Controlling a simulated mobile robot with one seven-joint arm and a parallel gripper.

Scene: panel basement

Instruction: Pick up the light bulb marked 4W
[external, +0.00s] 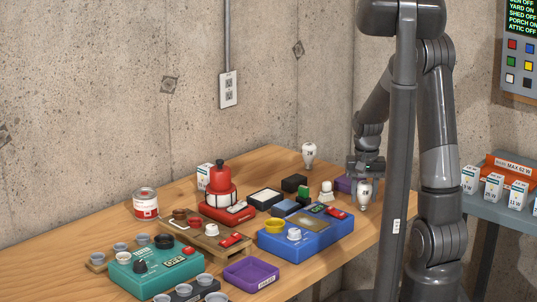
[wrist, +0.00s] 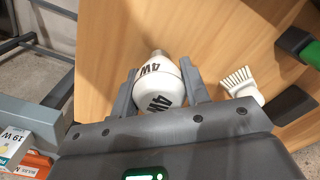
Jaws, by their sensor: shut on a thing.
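The white light bulb marked 4W (wrist: 159,101) sits between the two grey fingers of my gripper (wrist: 160,88) in the wrist view. My gripper is shut on it, and the print faces the camera. In the external view my gripper (external: 365,168) is near the table's right end, with the bulb (external: 364,193) just below it. Whether the bulb touches the wooden table (external: 340,240) or hangs slightly above it, I cannot tell. Another white bulb (external: 309,154) with a dark marking stands farther back on the table.
A grey side table (external: 480,215) with several small boxes stands at the right, past a gap.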

